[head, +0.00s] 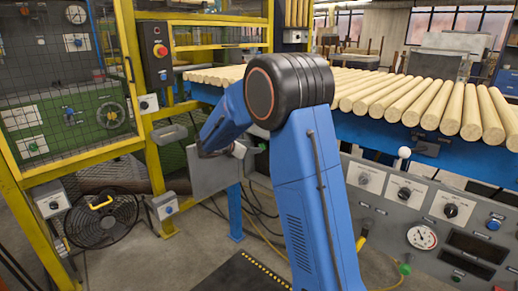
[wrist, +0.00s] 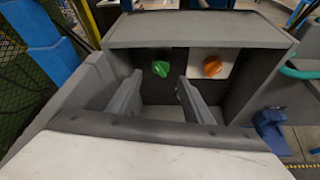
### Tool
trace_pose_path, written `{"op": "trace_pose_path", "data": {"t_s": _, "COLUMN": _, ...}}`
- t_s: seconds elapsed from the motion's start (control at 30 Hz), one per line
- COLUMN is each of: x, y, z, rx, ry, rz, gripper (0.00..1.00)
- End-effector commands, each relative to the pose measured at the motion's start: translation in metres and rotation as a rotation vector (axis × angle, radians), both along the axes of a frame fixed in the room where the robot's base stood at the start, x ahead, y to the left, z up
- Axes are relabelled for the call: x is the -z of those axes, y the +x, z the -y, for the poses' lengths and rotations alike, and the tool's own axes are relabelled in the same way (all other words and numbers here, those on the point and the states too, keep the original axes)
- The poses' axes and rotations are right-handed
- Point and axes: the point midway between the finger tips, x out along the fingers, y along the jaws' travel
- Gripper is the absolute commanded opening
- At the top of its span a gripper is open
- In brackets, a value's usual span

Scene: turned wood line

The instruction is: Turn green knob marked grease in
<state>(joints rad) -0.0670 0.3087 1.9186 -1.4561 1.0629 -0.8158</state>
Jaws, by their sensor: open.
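In the wrist view a green knob (wrist: 160,68) sits on the dark back wall inside a grey hooded box (wrist: 195,30). An orange knob (wrist: 212,67) on a white plate is to its right. My gripper (wrist: 160,84) is open and empty, its two grey fingers pointing into the box. The green knob shows between and beyond the fingertips, apart from them. No label is readable on either knob. In the head view my blue arm reaches toward a grey panel (head: 212,172) at the middle left; my fingers cannot be made out there.
The box's side walls stand close around the fingers. In the head view a roller line with wooden rods (head: 400,98) runs behind my arm, and a control panel (head: 385,213) is at right. A yellow frame (head: 140,110) and a floor fan (head: 100,218) stand at left.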

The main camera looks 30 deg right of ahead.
Motion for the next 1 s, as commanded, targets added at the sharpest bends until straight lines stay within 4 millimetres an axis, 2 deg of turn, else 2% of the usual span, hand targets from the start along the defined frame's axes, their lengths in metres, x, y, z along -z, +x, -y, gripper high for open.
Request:
{"op": "trace_pose_path", "data": {"t_s": 0.1, "x": 0.009, "y": 0.007, "z": 0.019, "rx": 0.003, "ry": -0.001, "rz": -0.002, "gripper": 0.46}}
{"op": "trace_pose_path", "data": {"t_s": 0.33, "x": 0.02, "y": 0.019, "z": 0.044, "rx": 0.002, "ry": -0.001, "rz": -0.001, "gripper": 0.46}}
{"op": "trace_pose_path", "data": {"t_s": 0.5, "x": 0.023, "y": 0.023, "z": 0.052, "rx": 0.001, "ry": 0.0, "rz": 0.0, "gripper": 0.46}}
{"op": "trace_pose_path", "data": {"t_s": 0.8, "x": 0.024, "y": 0.024, "z": 0.053, "rx": 0.001, "ry": 0.0, "rz": 0.0, "gripper": 0.46}}
{"op": "trace_pose_path", "data": {"t_s": 0.83, "x": 0.024, "y": 0.024, "z": 0.053, "rx": 0.001, "ry": 0.0, "rz": 0.0, "gripper": 0.41}}
{"op": "trace_pose_path", "data": {"t_s": 0.9, "x": 0.024, "y": 0.024, "z": 0.053, "rx": 0.001, "ry": 0.0, "rz": 0.0, "gripper": 0.25}}
{"op": "trace_pose_path", "data": {"t_s": 1.0, "x": 0.024, "y": 0.024, "z": 0.053, "rx": 0.001, "ry": 0.0, "rz": 0.0, "gripper": 0.05}}
